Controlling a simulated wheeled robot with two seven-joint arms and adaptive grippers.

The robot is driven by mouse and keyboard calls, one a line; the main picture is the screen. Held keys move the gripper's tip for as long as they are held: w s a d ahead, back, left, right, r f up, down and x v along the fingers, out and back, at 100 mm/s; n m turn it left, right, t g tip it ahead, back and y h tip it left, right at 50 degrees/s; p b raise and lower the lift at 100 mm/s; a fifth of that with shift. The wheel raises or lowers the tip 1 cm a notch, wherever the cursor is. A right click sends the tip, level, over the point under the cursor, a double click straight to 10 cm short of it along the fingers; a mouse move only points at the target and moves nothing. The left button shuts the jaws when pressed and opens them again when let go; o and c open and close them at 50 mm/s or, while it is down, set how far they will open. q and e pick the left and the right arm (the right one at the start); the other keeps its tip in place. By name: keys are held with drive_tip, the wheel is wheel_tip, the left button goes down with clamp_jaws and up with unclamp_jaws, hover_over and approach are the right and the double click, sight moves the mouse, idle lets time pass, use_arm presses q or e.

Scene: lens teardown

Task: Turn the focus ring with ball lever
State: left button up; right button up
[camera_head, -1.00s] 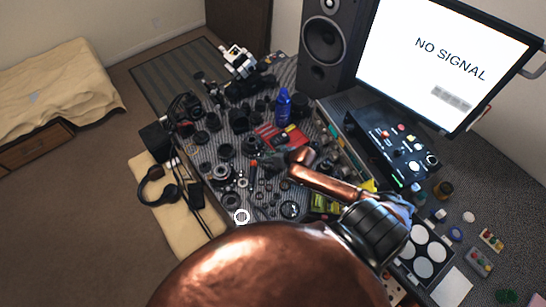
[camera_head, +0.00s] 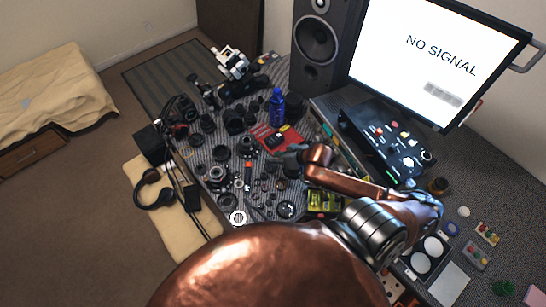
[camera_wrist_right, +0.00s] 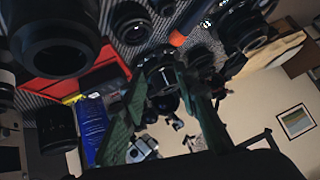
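Several dark lens barrels and rings lie on the striped mat (camera_head: 262,203); I cannot tell which is the focus ring with the ball lever. My right gripper (camera_head: 283,158), on the copper arm, hangs over the parts near the red tray. In the right wrist view its two dark green fingers (camera_wrist_right: 162,72) stand apart, with a round lens part (camera_wrist_right: 157,66) seen in the gap beyond them. Nothing is visibly held, and I cannot tell whether the fingertips touch that part. My left gripper is not in view.
A blue bottle (camera_head: 277,106) and a red tray (camera_head: 268,136) are near the right gripper. A black speaker (camera_head: 315,45), a monitor (camera_head: 440,60) and a black control panel (camera_head: 385,145) stand behind and right. Headphones (camera_head: 154,190) lie on the left. The mat is crowded.

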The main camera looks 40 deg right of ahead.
drive_tip(key=shift+w+d+f, duration=0.2)
drive_tip(key=shift+d+f, duration=0.05)
drive_tip(key=shift+f, duration=0.05)
drive_tip(key=shift+c, duration=0.6)
drive_tip(key=w+d+g+y+b, duration=0.1)
drive_tip(key=w+d+f+m+g+b, duration=0.1)
drive_tip(key=d, duration=0.1)
drive_tip(key=shift+d+y+b, duration=0.1)
drive_tip(key=shift+y+b, duration=0.3)
clamp_jaws()
drive_tip(key=shift+m, duration=0.5)
drive_tip(key=b+x, duration=0.1)
drive_tip(key=x, duration=0.8)
drive_tip(key=shift+w, duration=0.3)
